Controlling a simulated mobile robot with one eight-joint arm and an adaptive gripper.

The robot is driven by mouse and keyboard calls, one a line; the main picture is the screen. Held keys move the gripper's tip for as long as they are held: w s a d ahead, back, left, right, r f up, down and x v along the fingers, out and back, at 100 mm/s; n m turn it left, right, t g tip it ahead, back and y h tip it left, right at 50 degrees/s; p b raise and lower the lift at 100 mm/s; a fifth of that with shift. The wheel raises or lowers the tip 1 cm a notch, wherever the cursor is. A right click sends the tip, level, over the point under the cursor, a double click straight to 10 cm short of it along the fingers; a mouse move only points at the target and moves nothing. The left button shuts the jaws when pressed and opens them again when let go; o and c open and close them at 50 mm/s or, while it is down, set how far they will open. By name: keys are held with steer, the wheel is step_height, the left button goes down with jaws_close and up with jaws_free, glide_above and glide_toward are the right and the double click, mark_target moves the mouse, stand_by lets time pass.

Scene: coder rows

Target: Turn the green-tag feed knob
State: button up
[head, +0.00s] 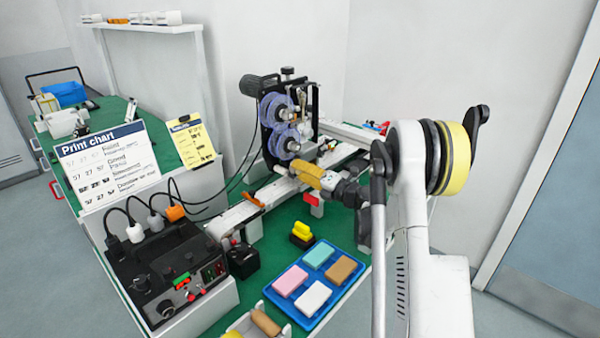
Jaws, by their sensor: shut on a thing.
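My arm reaches in from the right. Its dark end, my gripper (332,183), is over the conveyor beside the coder. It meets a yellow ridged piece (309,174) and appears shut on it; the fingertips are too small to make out. A red tag (314,198) shows just below. I cannot pick out a green tag or the feed knob there.
The coder (287,120) with two blue-violet reels stands behind the conveyor. A blue tray (286,306) with coloured blocks and a yellow piece on a black base (303,231) stand in front. A print chart (108,163) and cables are at the left.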

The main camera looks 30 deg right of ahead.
steer(key=shift+m, duration=1)
steer(key=shift+r, duration=0.1)
steer(key=o, duration=1.2)
steer(key=v, duration=1.2)
